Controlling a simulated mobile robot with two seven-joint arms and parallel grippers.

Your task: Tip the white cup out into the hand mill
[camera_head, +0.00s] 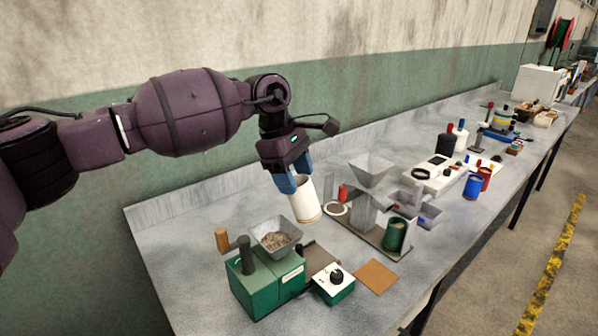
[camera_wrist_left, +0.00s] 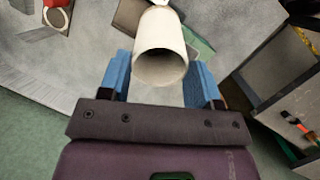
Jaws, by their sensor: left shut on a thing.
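My left gripper (camera_head: 294,184) is shut on the white cup (camera_head: 306,203), its blue fingers on either side near the rim. The cup is slightly tilted, beside and behind the hand mill, not over its hopper. In the left wrist view the cup (camera_wrist_left: 160,35) points its open mouth toward the camera; the inside looks brownish and I cannot tell if anything is in it. The hand mill (camera_head: 257,285) is a green box with a wooden-handled crank and a grey hopper (camera_head: 277,238) holding brownish grain. My right gripper is not in view.
A small green box with a black knob (camera_head: 335,284) and a brown square (camera_head: 377,277) lie right of the mill. Behind them stands a device with a grey funnel (camera_head: 371,168) and a green canister (camera_head: 396,235). The bench (camera_head: 170,235) is bare at the left.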

